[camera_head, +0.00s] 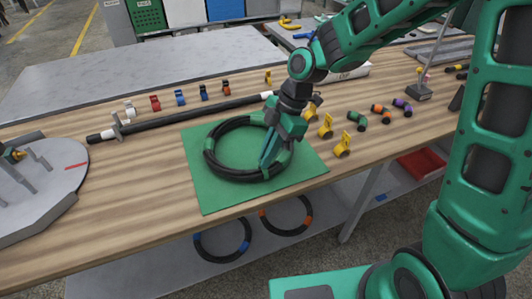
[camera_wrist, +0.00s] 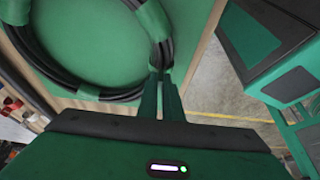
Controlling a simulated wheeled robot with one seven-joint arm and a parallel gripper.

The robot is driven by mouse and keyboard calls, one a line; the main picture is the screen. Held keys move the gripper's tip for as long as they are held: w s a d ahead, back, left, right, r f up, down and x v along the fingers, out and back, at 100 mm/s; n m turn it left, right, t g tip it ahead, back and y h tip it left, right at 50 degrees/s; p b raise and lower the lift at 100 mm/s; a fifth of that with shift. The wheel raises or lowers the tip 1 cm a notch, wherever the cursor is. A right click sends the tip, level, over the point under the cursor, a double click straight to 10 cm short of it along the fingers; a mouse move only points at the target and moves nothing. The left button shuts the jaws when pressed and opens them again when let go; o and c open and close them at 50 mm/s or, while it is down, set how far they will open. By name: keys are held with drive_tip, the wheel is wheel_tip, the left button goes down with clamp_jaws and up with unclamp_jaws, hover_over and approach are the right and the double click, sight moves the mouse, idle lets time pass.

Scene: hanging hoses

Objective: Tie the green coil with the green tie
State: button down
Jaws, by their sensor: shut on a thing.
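The green coil is a black hose ring (camera_head: 209,155) with green bands, lying flat on a green mat (camera_head: 207,195). My gripper (camera_head: 268,168) reaches down to the coil's right front part. In the wrist view my gripper (camera_wrist: 162,75) has its two narrow green fingers close together, with the coil's bundled black strands (camera_wrist: 160,52) running between the tips.
Yellow clips (camera_head: 326,127) stand just right of the mat. Orange (camera_head: 381,112) and purple (camera_head: 402,106) pieces lie beyond. A long black bar (camera_head: 190,116) lies behind the mat. Two more coils (camera_head: 223,240) rest on the lower shelf. A grey round fixture (camera_head: 50,185) stands at left.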

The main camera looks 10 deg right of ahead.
drive_tip(key=shift+f, duration=0.2)
drive_tip(key=c, duration=1.8)
unclamp_jaws()
drive_tip(key=shift+c, duration=0.2)
drive_tip(key=shift+r, duration=0.1)
